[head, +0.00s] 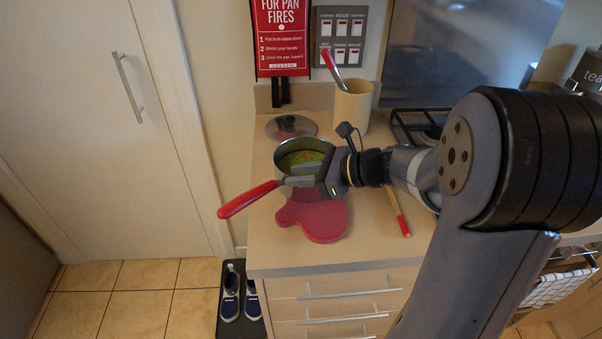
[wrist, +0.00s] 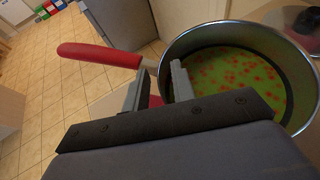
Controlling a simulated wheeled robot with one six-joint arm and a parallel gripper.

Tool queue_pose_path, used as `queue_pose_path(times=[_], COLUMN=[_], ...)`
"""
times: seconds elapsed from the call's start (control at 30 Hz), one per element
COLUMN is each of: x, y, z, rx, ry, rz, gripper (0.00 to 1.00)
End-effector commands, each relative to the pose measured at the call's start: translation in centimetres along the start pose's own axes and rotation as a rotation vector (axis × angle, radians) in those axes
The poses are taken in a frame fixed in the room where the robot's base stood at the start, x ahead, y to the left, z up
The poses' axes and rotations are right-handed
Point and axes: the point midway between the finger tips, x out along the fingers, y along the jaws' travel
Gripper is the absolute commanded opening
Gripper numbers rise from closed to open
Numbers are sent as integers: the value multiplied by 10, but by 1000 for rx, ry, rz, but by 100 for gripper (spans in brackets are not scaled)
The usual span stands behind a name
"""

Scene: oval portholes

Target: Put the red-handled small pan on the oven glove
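The small pan (head: 289,148) has a steel rim and a red handle (head: 246,199) pointing left towards the front. It looks upright and holds green soup with orange bits, also seen in the wrist view (wrist: 235,75). The red oven glove (head: 318,221) lies flat at the front of the counter, just below the pan in the picture. I cannot tell whether the pan touches it. My gripper (head: 298,175) is at the pan's near side, by the handle's root. In the wrist view its fingers (wrist: 161,80) stand apart, with the handle's metal neck by their tips.
A round lid (head: 291,127) lies behind the pan. A cream utensil pot (head: 352,106) stands at the back, and a hob rack (head: 415,124) is to the right. A red-handled utensil (head: 398,213) lies right of the glove. The counter's left edge is close.

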Motion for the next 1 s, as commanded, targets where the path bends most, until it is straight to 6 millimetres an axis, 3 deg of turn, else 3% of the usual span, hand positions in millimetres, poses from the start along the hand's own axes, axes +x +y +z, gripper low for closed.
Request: queue_pose_path(times=[0.27,0.43,0.8,1.0], x=[0,-11,-80,-108], y=[0,-1,-2,-1], z=[0,0,0,0], rx=[0,-1,-1,-1], ry=[0,0,0,0], rz=[0,-4,-7,-3], gripper=[29,29,29,29])
